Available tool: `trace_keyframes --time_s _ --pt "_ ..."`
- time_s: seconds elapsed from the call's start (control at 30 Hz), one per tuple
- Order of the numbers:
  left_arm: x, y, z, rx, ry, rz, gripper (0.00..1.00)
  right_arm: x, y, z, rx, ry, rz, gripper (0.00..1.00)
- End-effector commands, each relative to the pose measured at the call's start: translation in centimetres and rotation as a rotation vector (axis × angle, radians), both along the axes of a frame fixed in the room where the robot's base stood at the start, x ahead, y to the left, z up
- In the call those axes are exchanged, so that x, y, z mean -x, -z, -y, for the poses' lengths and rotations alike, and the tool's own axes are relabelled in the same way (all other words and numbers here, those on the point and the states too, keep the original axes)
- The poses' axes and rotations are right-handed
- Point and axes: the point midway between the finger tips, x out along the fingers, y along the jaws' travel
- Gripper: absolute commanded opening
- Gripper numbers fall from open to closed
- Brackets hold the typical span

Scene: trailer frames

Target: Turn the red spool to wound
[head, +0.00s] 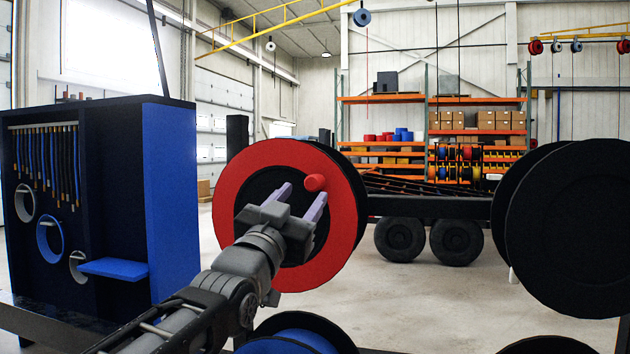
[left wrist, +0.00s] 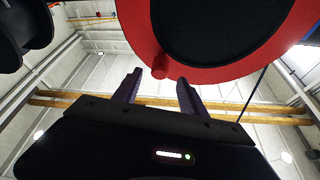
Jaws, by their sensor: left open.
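The red spool (head: 240,170) stands upright in the middle of the head view, a red ring with a dark centre. A short red knob (head: 316,182) sticks out of its face at the upper right. In the left wrist view the red spool (left wrist: 295,45) fills the upper right, with the knob (left wrist: 160,70) at its lower edge. My left gripper (head: 300,199) is open in front of the spool. Its fingers also show in the left wrist view (left wrist: 160,92), one to each side of the knob's line; I cannot tell whether they touch it. The right gripper is not in view.
A blue and black cabinet (head: 172,200) with hanging cables stands at the left. Large black spools (head: 575,230) stand at the right, and a blue spool (head: 295,340) sits low in front. A trailer with black wheels (head: 455,241) and shelves (head: 385,99) are behind.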

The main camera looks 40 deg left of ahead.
Motion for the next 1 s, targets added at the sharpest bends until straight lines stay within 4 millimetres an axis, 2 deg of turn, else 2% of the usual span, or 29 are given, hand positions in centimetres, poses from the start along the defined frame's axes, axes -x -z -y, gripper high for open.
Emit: trace_keyframes --time_s 0.3,0.47,0.8,1.0 --pt "-4.3 -2.1 -1.1 0.003 0.000 -0.002 0.49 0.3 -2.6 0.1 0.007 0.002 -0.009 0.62" --pt "-5.9 -2.6 -1.5 0.001 0.001 -0.002 0.49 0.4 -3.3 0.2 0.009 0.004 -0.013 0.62" --pt "-6.3 -2.6 -1.6 0.001 0.001 0.001 0.49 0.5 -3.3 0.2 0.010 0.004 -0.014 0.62" --pt "-6.3 -2.6 -1.6 0.001 0.000 0.000 0.34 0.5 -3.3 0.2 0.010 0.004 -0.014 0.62"
